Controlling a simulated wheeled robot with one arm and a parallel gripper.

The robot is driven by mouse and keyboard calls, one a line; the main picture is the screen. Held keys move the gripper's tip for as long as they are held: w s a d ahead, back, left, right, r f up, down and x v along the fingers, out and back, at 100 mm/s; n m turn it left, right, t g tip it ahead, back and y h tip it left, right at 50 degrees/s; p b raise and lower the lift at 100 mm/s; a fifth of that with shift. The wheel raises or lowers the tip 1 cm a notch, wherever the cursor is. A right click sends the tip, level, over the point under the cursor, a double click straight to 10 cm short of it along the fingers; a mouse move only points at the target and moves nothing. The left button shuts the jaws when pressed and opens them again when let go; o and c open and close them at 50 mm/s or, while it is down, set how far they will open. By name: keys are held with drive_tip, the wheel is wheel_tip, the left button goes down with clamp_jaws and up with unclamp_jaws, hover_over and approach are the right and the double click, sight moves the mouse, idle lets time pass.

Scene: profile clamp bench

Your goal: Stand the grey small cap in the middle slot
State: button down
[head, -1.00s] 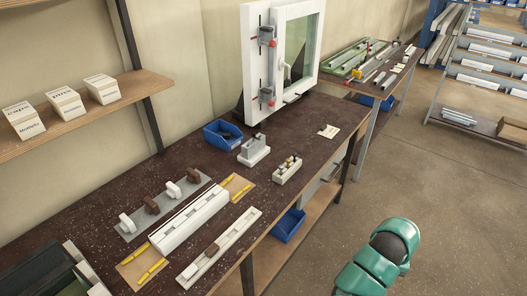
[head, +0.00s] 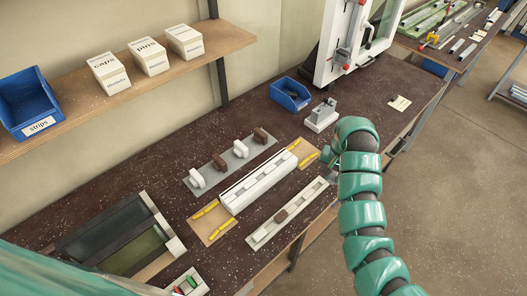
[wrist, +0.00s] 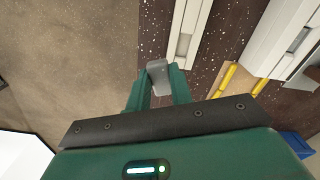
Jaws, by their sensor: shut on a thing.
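My gripper (wrist: 158,92) is shut on the grey small cap (wrist: 158,70), which sits between its fingertips in the wrist view. The long pale slotted strip (wrist: 188,35) lies just beyond the cap in that view; I cannot tell whether they touch. In the head view the strip (head: 264,235) lies along the bench's front edge with a brown cap (head: 281,215) standing in it near its middle. My arm comes in from the right, and its end is above the strip's far end. The cap in my gripper cannot be made out there.
A long white profile block (head: 262,180) lies behind the strip, with yellow pieces (head: 219,231) on trays at both ends. A grey plate (head: 213,175) carries white and brown caps. A grey block (head: 322,115) and blue bin (head: 290,94) stand farther along the bench.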

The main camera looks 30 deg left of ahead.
drive_tip(key=s+a+r+m+p, duration=0.1)
drive_tip(key=s+a+r+p, duration=0.15)
drive_tip(key=a, duration=0.45)
drive_tip(key=s+a+r+m+p, duration=0.1)
drive_tip(key=s+a+r+m, duration=0.15)
drive_tip(key=a, duration=0.55)
drive_tip(key=s+a+r+m+p, duration=0.1)
drive_tip(key=s+a+r+p, duration=0.1)
drive_tip(key=s+a, duration=0.35)
drive_tip(key=shift+w+a+f+b, duration=0.2)
drive_tip(key=shift+w+a+f, duration=0.1)
drive_tip(key=shift+f, duration=0.6)
drive_tip(key=shift+w+a+f+b, duration=0.15)
drive_tip(key=shift+w+a+f, duration=0.1)
drive_tip(key=shift+f, duration=0.6)
drive_tip(key=shift+w+a+f+b, duration=0.2)
drive_tip(key=shift+w+a+f, duration=0.1)
drive_tip(key=shift+f, duration=0.6)
drive_tip(key=shift+f+b, duration=0.75)
drive_tip(key=shift+f, duration=0.1)
drive_tip(key=shift+b, duration=0.5)
drive_tip(key=shift+f, duration=0.2)
drive_tip(key=shift+f+b, duration=0.35)
drive_tip(key=shift+b, duration=0.2)
drive_tip(key=shift+f, duration=0.1)
